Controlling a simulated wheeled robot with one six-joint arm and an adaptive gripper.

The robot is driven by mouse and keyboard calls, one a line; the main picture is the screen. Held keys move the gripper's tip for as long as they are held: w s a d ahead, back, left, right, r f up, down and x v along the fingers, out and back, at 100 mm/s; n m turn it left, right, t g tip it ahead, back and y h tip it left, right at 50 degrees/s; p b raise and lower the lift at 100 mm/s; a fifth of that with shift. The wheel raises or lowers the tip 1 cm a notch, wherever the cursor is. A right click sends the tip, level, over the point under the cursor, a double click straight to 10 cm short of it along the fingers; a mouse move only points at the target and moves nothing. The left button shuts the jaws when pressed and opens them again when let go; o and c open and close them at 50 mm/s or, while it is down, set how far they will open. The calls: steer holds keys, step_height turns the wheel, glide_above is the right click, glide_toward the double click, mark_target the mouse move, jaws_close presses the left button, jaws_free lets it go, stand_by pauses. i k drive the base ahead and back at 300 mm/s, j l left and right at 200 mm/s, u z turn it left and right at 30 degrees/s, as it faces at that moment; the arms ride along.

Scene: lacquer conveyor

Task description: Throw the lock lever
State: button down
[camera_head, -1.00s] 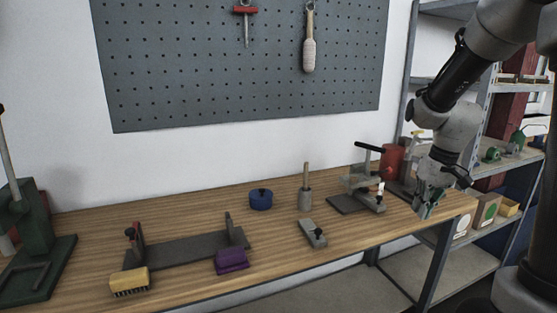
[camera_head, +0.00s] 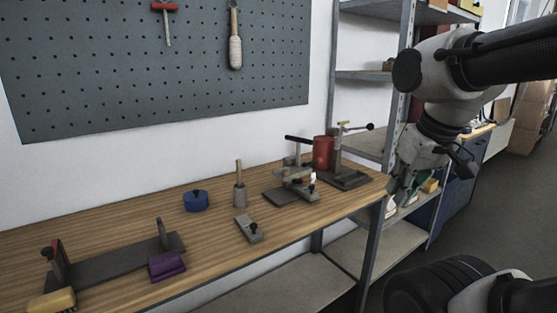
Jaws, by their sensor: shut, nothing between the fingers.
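Two fixtures with lever-like handles stand at the right end of the wooden bench; I cannot tell which bears the lock lever. One is a grey clamp fixture (camera_head: 294,182) on a dark plate, with a black-gripped handle (camera_head: 298,139) pointing left. Behind it to the right, a stand (camera_head: 347,178) holds a red cylinder (camera_head: 323,153) and has a thin lever with a black knob (camera_head: 370,127) pointing right. My gripper (camera_head: 396,188) hangs at the bench's right end, to the right of both fixtures and apart from them. It is shut and empty, its fingertips small in view.
On the bench (camera_head: 205,235) are a blue round pot (camera_head: 196,201), a wooden-handled tool in a holder (camera_head: 239,191), a small grey block with a black knob (camera_head: 249,229), a purple block (camera_head: 166,266) and a yellow brush (camera_head: 52,301). Metal shelving (camera_head: 362,75) stands behind the bench's right end.

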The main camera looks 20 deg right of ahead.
mark_target(319, 160)
steer(key=k+l, duration=0.1)
steer(key=l, duration=0.3)
steer(key=k+l+u, duration=0.1)
steer(key=l, duration=0.35)
steer(key=k+l, duration=0.1)
steer(key=l, duration=0.3)
steer(key=i+l+u, duration=0.15)
steer(key=i+u, duration=0.35)
steer(key=i, duration=0.45)
